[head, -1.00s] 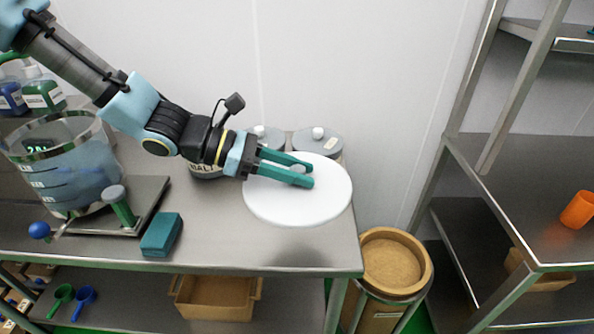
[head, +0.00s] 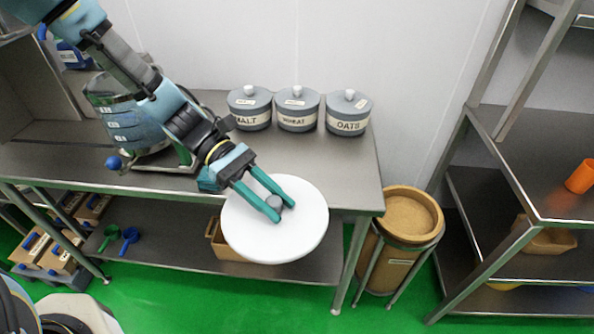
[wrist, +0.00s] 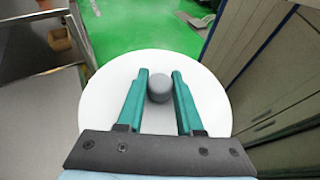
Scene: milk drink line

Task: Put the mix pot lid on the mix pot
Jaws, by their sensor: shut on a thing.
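The mix pot lid (head: 275,243) is a large white disc with a grey knob (head: 273,202). My gripper (head: 284,197) has its two green fingers on either side of the knob and is shut on it. The lid hangs roughly level in front of the table's front edge. The wrist view shows the lid (wrist: 105,95) below the fingers, with the knob (wrist: 160,88) between them. The mix pot (head: 118,125), a clear vessel with dark markings, stands on the table at the left, well apart from the lid. My arm hides part of the pot and its rim.
Grey canisters labelled malt (head: 250,108), wheat (head: 298,109) and oats (head: 349,114) stand at the table's back right. A teal block (head: 208,180) sits at the front edge, partly behind my arm. A round brown bin (head: 412,212) stands right of the table, before a metal shelf (head: 545,165).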

